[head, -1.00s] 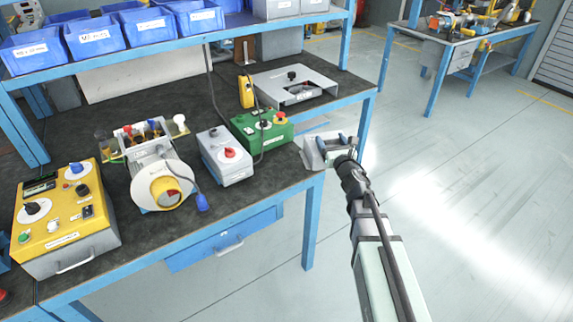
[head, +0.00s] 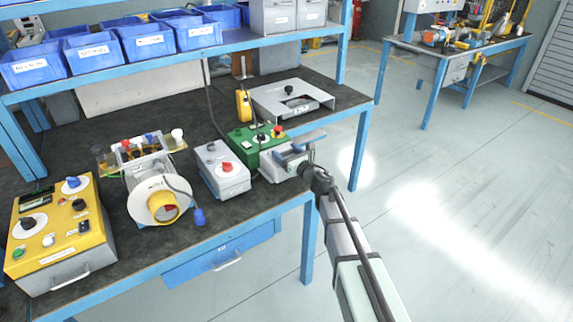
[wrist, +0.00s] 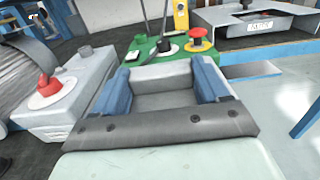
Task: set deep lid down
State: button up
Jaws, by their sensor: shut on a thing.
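My gripper (head: 300,145) has blue fingers and is shut on a light grey, box-like part, which I take for the deep lid (head: 277,173). The lid is at the right front part of the bench (head: 345,97), just in front of the green control box (head: 255,140). In the wrist view the lid (wrist: 165,78) shows between the two blue fingers (wrist: 163,68). Its underside is hidden, so I cannot tell whether it touches the bench top.
A grey box with a red knob (head: 222,170) stands close left of the lid. A grey metal housing with a black knob (head: 290,99) lies behind. A blower (head: 155,195) and a yellow control box (head: 60,235) stand further left. The bench's right edge is close.

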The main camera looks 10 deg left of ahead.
jog(key=shift+f, duration=2.2)
jog(key=shift+f, duration=0.1)
jog(key=o, duration=1.2)
